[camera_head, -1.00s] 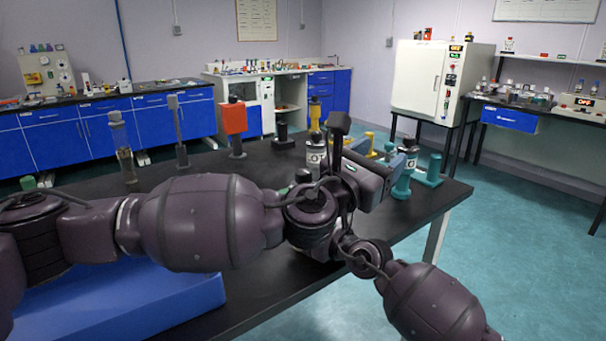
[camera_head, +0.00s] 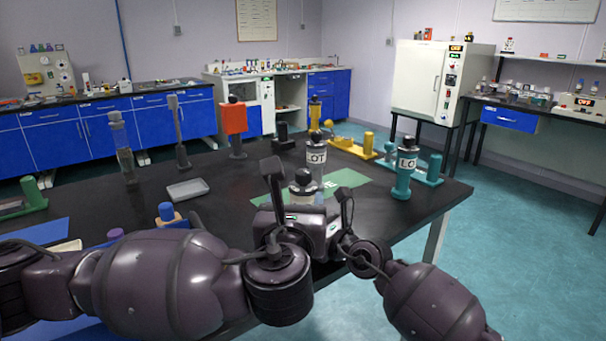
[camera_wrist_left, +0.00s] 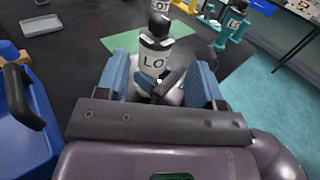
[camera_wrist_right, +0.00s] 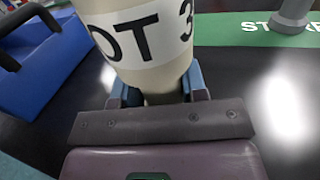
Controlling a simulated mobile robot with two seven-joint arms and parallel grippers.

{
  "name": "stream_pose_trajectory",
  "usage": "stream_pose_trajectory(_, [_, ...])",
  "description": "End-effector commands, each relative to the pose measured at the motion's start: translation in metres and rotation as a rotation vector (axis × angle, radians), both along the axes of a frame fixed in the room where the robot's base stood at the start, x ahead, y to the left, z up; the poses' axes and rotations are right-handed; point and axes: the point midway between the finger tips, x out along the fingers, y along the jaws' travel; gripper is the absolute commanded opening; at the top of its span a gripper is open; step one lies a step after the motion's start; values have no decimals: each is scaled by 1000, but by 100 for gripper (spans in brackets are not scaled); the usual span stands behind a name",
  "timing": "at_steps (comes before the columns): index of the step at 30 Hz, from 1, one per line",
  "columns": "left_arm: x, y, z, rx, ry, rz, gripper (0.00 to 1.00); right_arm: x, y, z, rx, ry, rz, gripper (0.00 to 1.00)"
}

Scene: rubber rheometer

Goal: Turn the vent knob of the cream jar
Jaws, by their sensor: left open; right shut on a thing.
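The cream jar (camera_wrist_right: 150,35), with a "LOT 3" label and a grey band, fills the top of the right wrist view. My right gripper (camera_wrist_right: 160,92) is shut on its lower body. In the left wrist view a cream jar (camera_wrist_left: 152,62) with a dark knob (camera_wrist_left: 157,26) stands between the blue-padded fingers of my left gripper (camera_wrist_left: 158,82), which is open. In the head view the knob (camera_head: 303,177) shows between the dark fingers of my left gripper (camera_head: 307,192). The jar's lower part and my right gripper's fingers are hidden there.
Another "LOT" jar (camera_head: 316,157) stands just behind, by a green mat (camera_head: 348,178). A jar in a teal holder (camera_head: 402,187) stands to the right, with a yellow fixture (camera_head: 352,148) behind. A grey tray (camera_head: 187,189) lies left on the black table (camera_head: 235,205).

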Motion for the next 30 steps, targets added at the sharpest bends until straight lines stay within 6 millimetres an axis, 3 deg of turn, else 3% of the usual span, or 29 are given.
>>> stream_pose_trajectory(18, [95, -9, 1, 0, -2, 0, 61, 0, 0, 0, 0, 0, 0, 12])
stream_pose_trajectory(30, [112, -11, 1, -1, -2, -3, 61, 0, 0, 0, 0, 0, 0, 12])
